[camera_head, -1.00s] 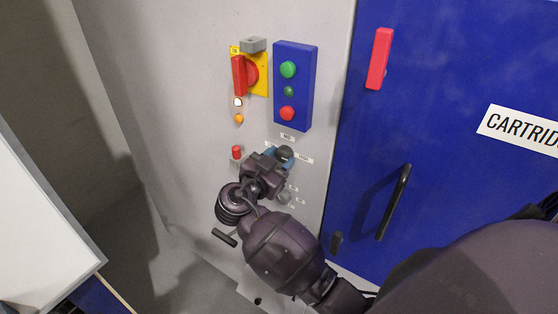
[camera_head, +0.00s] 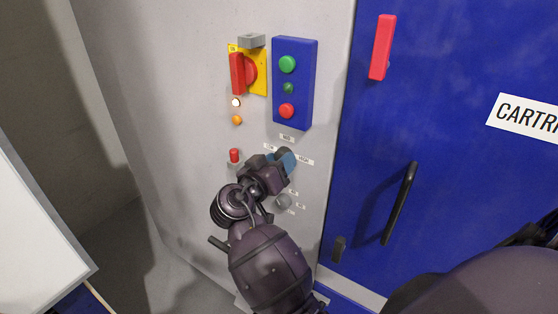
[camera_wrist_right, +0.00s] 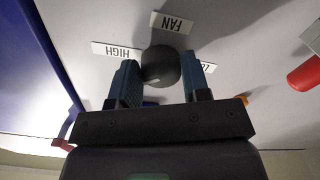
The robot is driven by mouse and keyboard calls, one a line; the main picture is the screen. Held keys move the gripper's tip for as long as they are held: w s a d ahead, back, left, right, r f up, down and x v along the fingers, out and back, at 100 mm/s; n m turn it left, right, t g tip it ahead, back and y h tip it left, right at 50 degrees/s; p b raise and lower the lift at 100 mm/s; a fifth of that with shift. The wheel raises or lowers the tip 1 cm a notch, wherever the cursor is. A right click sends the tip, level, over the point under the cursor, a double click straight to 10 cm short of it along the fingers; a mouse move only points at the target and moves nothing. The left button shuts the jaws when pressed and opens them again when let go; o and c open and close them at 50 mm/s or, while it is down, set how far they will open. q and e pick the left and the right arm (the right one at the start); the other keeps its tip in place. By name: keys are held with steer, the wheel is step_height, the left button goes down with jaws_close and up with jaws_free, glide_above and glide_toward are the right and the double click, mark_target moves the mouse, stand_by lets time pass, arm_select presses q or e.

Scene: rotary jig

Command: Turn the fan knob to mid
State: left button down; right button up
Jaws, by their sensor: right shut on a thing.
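The fan knob (camera_wrist_right: 160,66) is dark and round in the right wrist view. It sits between the two blue fingers of my right gripper (camera_wrist_right: 163,82), which is shut on it. In the head view the gripper (camera_head: 284,161) covers most of the knob (camera_head: 284,153). The FAN label (camera_wrist_right: 171,23), HIGH label (camera_wrist_right: 117,50) and partly covered LOW label (camera_wrist_right: 207,67) surround the knob, upside down in the wrist view. A label, probably MID (camera_head: 287,139), is above it in the head view. I cannot tell where the knob points. My left gripper is not in view.
Above are a red switch (camera_head: 238,73) and a blue button box (camera_head: 294,85). A blue door with a black handle (camera_head: 400,203) is to the right.

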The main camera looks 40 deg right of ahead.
arm_select(q)
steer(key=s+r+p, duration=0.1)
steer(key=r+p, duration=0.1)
steer(key=p, duration=0.2)
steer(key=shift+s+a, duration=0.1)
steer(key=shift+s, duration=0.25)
arm_select(e)
steer(key=n, duration=1)
steer(key=shift+s+r, duration=0.1)
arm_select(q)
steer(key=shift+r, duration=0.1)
arm_select(e)
steer(key=o, duration=0.9)
steer(key=shift+o, duration=0.2)
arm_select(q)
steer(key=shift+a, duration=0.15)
